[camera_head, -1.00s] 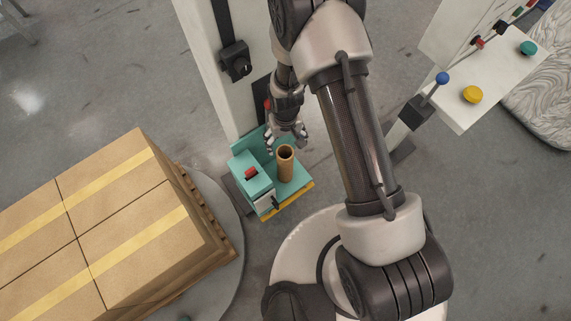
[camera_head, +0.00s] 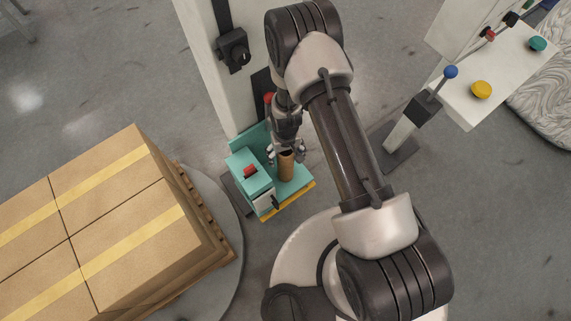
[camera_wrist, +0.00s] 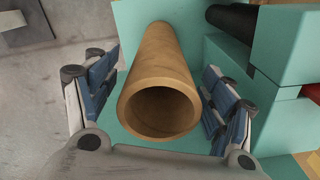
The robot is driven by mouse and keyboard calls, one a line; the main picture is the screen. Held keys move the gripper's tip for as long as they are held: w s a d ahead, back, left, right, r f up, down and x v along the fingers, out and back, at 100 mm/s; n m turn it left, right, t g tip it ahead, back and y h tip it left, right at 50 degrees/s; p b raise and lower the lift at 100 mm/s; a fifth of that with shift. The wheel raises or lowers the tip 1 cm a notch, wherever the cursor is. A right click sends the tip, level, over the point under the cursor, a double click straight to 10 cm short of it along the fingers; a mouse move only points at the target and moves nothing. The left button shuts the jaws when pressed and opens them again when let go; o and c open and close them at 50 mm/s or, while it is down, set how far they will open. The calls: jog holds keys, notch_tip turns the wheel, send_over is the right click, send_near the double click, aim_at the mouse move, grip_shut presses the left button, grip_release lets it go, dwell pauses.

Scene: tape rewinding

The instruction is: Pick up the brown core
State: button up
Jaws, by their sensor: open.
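The brown core (camera_head: 286,168) is a hollow cardboard tube standing upright on the teal carriage (camera_head: 300,181) of the machine. My gripper (camera_head: 287,152) is at the upper part of the core in the head view and partly hides its top. In the wrist view the core (camera_wrist: 160,85) lies between the two blue-padded fingers of my gripper (camera_wrist: 160,98), its open end towards the camera. The fingers are open, with a gap on each side of the core. The left gap looks narrower at the near end.
A teal housing (camera_head: 247,172) with a red switch stands just left of the core. A pale mast (camera_head: 208,75) rises behind it. Boxes (camera_head: 100,225) on a pallet stand at the left. A control panel (camera_head: 490,88) with coloured buttons is at the upper right.

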jog(key=shift+r, duration=0.1)
jog(key=shift+c, duration=0.2)
jog(key=c, duration=1.5)
jog(key=shift+o, duration=0.2)
